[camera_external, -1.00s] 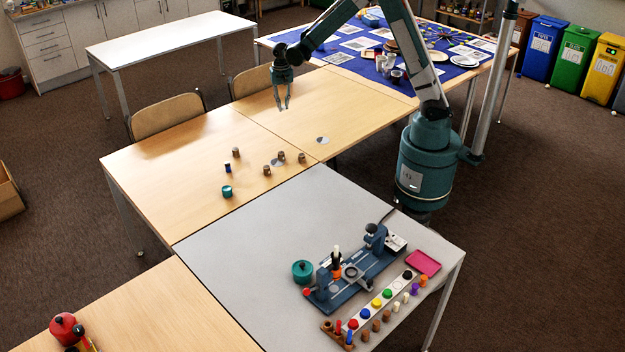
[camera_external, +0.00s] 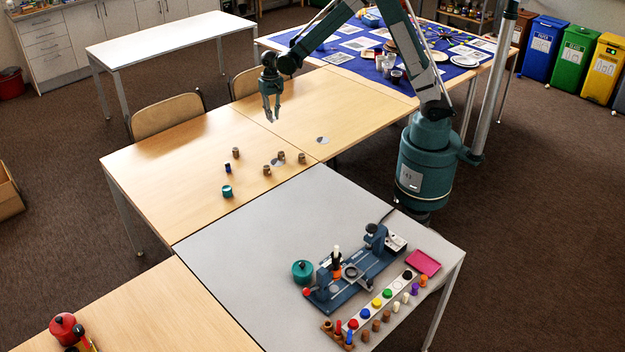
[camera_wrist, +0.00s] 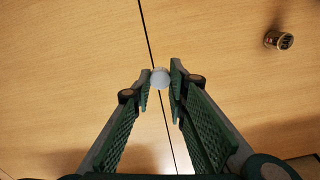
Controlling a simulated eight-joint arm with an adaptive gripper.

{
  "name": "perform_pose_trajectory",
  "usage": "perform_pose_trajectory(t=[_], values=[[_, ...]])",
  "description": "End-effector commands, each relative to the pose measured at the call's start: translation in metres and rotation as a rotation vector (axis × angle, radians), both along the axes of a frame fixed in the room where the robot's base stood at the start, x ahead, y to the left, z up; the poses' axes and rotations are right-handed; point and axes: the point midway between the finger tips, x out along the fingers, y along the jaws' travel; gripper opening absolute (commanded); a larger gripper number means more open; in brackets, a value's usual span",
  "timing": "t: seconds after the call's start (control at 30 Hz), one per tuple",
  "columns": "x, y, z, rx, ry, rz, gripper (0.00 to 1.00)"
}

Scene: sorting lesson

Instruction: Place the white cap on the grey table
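The white cap (camera_wrist: 160,78) shows in the wrist view between the two fingertips of my gripper (camera_wrist: 161,84), which are closed in on it. In the external view, my gripper (camera_external: 271,117) points down over the wooden tables, with a small pale spot at its tips. The cap appears to be held above the wood, over the seam between two tables. The grey table (camera_external: 230,245) stands in the front middle of the external view, with its left part bare.
A blue device (camera_external: 350,280), a teal pot (camera_external: 302,271), a pink tray (camera_external: 423,263) and a strip of coloured caps (camera_external: 376,302) occupy the grey table's right side. Several small caps, including a teal one (camera_external: 227,191), stand on the wooden table (camera_external: 160,185).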

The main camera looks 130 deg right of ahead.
Motion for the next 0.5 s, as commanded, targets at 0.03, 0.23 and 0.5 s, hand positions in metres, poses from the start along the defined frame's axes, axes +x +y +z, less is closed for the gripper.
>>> perform_pose_trajectory(t=[0.03, 0.23, 0.5], values=[[0.014, 0.008, 0.000, 0.000, 0.000, 0.031, 0.13], [0.060, 0.037, -0.001, 0.000, 0.000, 0.152, 0.13], [0.119, 0.081, -0.002, 0.000, 0.000, 0.313, 0.13]])
